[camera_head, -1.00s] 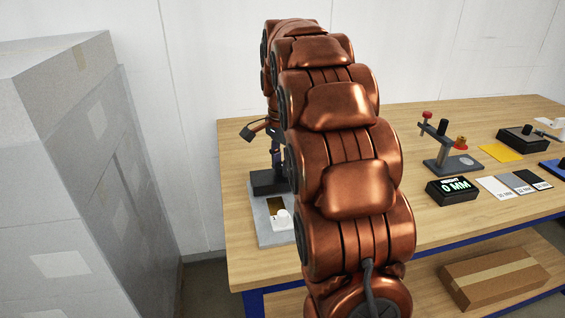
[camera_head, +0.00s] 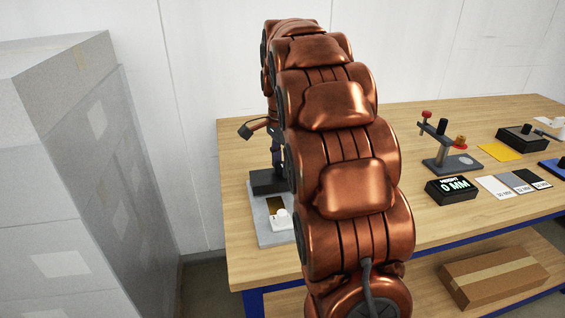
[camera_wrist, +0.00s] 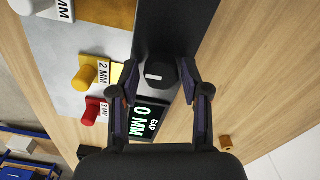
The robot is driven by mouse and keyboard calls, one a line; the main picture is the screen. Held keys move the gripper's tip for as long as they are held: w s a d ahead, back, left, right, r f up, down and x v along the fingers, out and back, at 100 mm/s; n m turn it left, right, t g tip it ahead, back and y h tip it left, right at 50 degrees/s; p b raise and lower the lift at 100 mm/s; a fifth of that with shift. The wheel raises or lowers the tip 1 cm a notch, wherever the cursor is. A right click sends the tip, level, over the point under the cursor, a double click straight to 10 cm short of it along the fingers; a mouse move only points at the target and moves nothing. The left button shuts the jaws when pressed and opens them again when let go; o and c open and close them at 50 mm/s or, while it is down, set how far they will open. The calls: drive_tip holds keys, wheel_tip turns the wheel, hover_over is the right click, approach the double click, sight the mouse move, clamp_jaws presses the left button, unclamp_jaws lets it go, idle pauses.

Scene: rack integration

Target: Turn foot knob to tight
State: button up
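A dark knob (camera_wrist: 157,75) with a white mark on its top shows in the wrist view, beside a long black bar (camera_wrist: 173,28); I take it to be the foot knob. My gripper (camera_wrist: 158,70) has a finger on each side of the knob. The fingers are apart, with a visible gap at the left finger; the right fingertip is close to the knob, and I cannot tell whether it touches. In the head view my arm hides the gripper and knob; part of the grey base plate (camera_head: 257,225) and a black block (camera_head: 266,181) show.
A display (camera_wrist: 150,120) reading "GAP 0 MM" lies close to my fingers. Yellow (camera_wrist: 83,81) and red (camera_wrist: 89,116) pegs stand at the left. In the head view a height display (camera_head: 453,190) and a stand (camera_head: 448,160) are on the right of the table.

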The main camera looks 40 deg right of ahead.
drive_tip(key=shift+o, duration=0.7)
wheel_tip(320, 180, up, 7)
drive_tip(key=shift+f, duration=0.15)
drive_tip(key=shift+r, duration=0.4)
idle(0.3)
